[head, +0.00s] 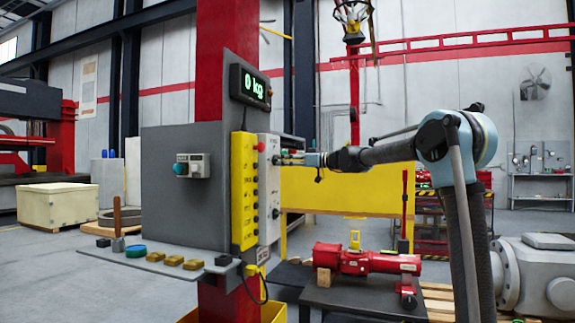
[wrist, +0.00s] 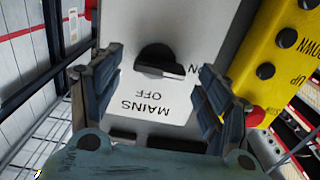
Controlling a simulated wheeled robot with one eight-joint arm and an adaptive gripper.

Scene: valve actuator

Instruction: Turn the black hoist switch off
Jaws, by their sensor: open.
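The black rotary switch (wrist: 160,61) is on a white label plate of the grey control box (wrist: 188,20). Its grip lies roughly crosswise in the wrist view, with one end toward a partly hidden label ending in "N". "MAINS" and "OFF" read upside down below it. My gripper (wrist: 155,82) is open, with one finger on either side of the switch and no visible contact. In the head view my gripper (head: 292,158) is at the upper front of the control box (head: 269,205); the switch itself cannot be made out there.
A yellow button pendant (head: 243,195) hangs left of the box; it also shows in the wrist view (wrist: 285,45). A grey panel (head: 180,220) and a shelf (head: 150,262) with small items are further left. A red actuator (head: 365,261) lies on a table below my arm.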

